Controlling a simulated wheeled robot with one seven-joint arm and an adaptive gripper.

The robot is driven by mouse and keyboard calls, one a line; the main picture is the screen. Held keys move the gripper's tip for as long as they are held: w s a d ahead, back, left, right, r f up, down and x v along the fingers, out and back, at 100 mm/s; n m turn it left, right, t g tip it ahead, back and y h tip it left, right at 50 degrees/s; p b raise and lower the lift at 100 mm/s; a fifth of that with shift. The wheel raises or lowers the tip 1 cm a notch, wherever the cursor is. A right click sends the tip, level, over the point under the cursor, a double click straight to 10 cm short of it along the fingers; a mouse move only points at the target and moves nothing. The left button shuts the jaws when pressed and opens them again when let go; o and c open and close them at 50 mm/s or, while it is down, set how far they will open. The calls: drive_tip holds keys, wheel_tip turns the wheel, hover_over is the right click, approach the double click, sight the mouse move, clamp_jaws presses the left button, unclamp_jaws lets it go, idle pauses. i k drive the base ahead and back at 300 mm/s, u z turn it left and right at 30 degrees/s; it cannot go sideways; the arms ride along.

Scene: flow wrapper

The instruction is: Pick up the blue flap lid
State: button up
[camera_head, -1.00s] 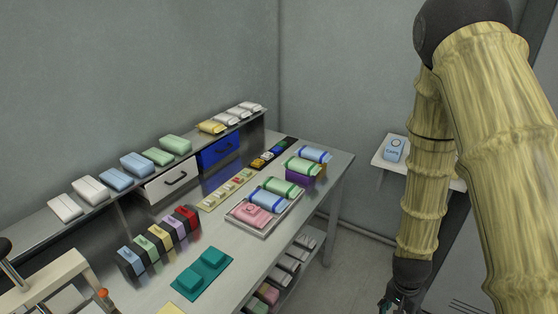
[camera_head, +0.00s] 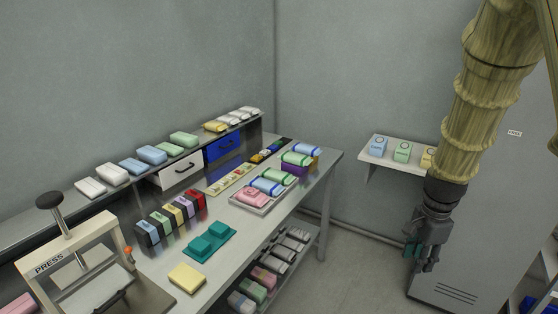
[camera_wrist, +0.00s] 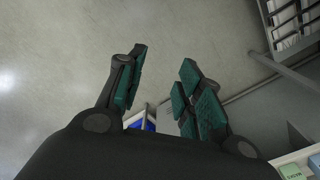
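I cannot tell for sure which thing is the blue flap lid; no loose blue lid stands out. A pale blue box with a round mark (camera_head: 378,146) sits on the wall shelf. A blue-fronted holder (camera_head: 148,233) is at the left end of a row of coloured holders on the table. Blue and white packs (camera_head: 265,186) lie on the tray and farther back. My gripper (camera_head: 425,252) hangs in front of the grey cabinet, below the wall shelf and well right of the table. In the wrist view my gripper (camera_wrist: 160,85) is open, with nothing between its fingers.
The wall shelf (camera_head: 368,167) also holds a green box (camera_head: 402,151) and a yellow one, partly behind my arm. A hand press (camera_head: 75,265) stands at the table's near left. A teal fixture (camera_head: 208,242) and yellow block (camera_head: 187,278) lie nearby. Floor between table and cabinet is clear.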

sight(273, 148)
drive_tip(key=u, duration=0.05)
drive_tip(key=k, duration=0.35)
drive_tip(key=z, duration=0.5)
drive_tip(key=i, duration=3.25)
drive_tip(key=u, duration=2.2)
